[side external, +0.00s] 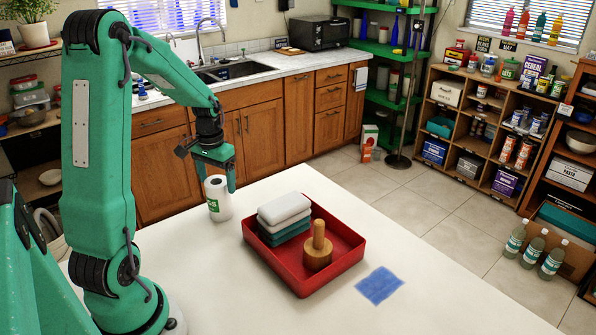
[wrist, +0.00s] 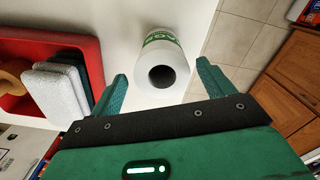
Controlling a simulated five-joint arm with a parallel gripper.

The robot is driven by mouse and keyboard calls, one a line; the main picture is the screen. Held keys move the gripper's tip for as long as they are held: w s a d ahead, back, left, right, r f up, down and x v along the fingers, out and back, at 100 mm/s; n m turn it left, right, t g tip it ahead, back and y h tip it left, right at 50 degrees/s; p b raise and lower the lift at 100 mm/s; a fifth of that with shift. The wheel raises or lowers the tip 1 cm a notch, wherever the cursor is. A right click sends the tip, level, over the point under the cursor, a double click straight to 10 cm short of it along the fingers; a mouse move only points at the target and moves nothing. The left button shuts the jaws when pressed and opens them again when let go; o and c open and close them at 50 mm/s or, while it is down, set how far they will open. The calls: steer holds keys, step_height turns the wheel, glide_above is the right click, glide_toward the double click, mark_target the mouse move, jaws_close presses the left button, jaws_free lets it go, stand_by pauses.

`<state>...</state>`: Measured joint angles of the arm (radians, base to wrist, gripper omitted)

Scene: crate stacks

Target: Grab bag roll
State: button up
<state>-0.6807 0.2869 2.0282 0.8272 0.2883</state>
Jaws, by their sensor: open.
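The bag roll (side external: 218,199) is a white upright cylinder with a green label, standing on the white table left of the red tray. In the wrist view the bag roll (wrist: 160,58) shows its dark core hole and part of the green label, just beyond and between the fingertips. My gripper (side external: 217,178) is above and around the top of the roll in the side view. In the wrist view my gripper (wrist: 162,82) has its green fingers spread wide, with a gap to the roll on both sides. I cannot tell whether either finger touches it.
A red tray (side external: 340,262) holds stacked cloths or sponges (side external: 285,213) and a wooden pestle-like tool (side external: 318,247). A blue patch (side external: 379,285) lies on the table to the right of the tray. The table's far edge is close behind the roll. The front of the table is clear.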

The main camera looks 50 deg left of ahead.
steer(key=shift+a+f, duration=0.1)
steer(key=shift+f, duration=2.1)
steer(key=c, duration=1.1)
step_height(320, 180, up, 10)
